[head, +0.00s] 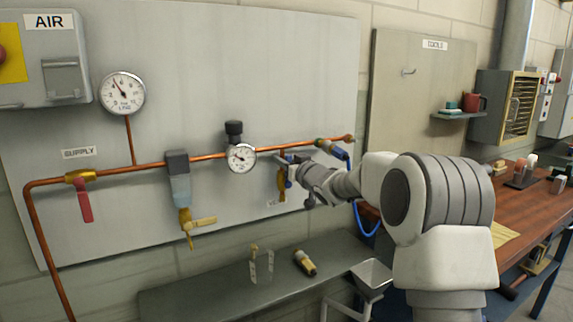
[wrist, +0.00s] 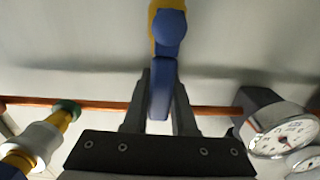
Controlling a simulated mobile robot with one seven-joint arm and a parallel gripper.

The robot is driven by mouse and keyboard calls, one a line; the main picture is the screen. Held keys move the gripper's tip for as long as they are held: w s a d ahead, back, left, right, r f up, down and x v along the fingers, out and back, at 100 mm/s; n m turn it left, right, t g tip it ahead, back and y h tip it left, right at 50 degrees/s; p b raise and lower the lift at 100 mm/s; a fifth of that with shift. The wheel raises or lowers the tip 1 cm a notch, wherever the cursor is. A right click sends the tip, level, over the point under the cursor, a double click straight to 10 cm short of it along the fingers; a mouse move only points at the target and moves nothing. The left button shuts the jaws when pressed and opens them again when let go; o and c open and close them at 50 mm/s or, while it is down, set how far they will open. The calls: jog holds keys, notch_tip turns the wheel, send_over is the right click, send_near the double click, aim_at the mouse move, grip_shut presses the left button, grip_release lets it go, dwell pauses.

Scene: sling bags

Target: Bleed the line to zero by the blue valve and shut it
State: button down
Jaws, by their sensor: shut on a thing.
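The blue valve has a blue lever (wrist: 160,92) and a yellow brass body (wrist: 154,12). In the wrist view the lever runs in line with that body and crosswise to the copper pipe. My gripper (wrist: 161,82) is shut on the lever, a finger on each side. In the head view my gripper (head: 297,168) is at the brass drop (head: 281,182) below the pipe, hiding part of the valve. The LINE gauge (head: 122,92) at the upper left has its needle pointing up and slightly left, too small to read exactly.
The red supply lever (head: 85,204) hangs down, across the copper pipe (head: 145,163). A regulator gauge (head: 242,158) sits left of my gripper and shows close by in the wrist view (wrist: 280,135). A shelf (head: 215,288) with loose fittings and a funnel (head: 371,274) are below.

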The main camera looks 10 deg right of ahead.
jog(key=shift+s+a+f+n, duration=0.1)
jog(key=shift+a+n, duration=0.1)
jog(key=shift+n, duration=0.1)
jog(key=c, duration=0.7)
grip_release()
jog(key=p+v, duration=0.1)
jog(key=v, duration=1.6)
jog(key=shift+s+d, duration=0.15)
jog(key=shift+s, duration=0.05)
